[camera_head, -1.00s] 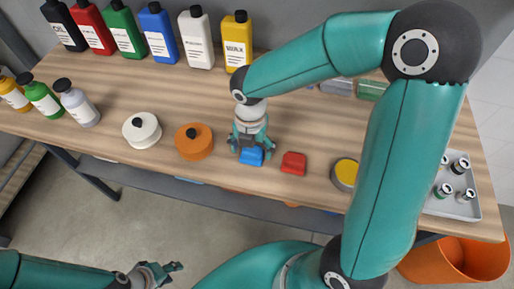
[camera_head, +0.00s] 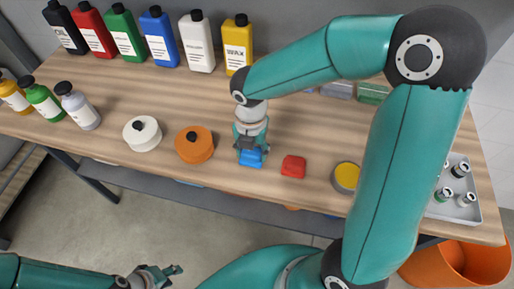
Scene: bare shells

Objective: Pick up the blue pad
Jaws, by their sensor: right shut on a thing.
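The blue pad (camera_head: 251,159) is at the front part of the wooden shelf, between the orange round tub and a red pad. My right gripper (camera_head: 250,150) comes down on it from above and is shut on it. The fingers cover its upper part, and I cannot tell whether it is clear of the shelf. My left gripper (camera_head: 166,273) is low at the bottom of the view, out in front of the shelf, empty, with its fingers apart.
A red pad (camera_head: 293,167) lies just right of the blue pad. An orange tub (camera_head: 194,150) and a white tub (camera_head: 141,136) stand to the left. A yellow-topped tin (camera_head: 345,177) is to the right. Several bottles line the back. An orange bin (camera_head: 460,262) stands below right.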

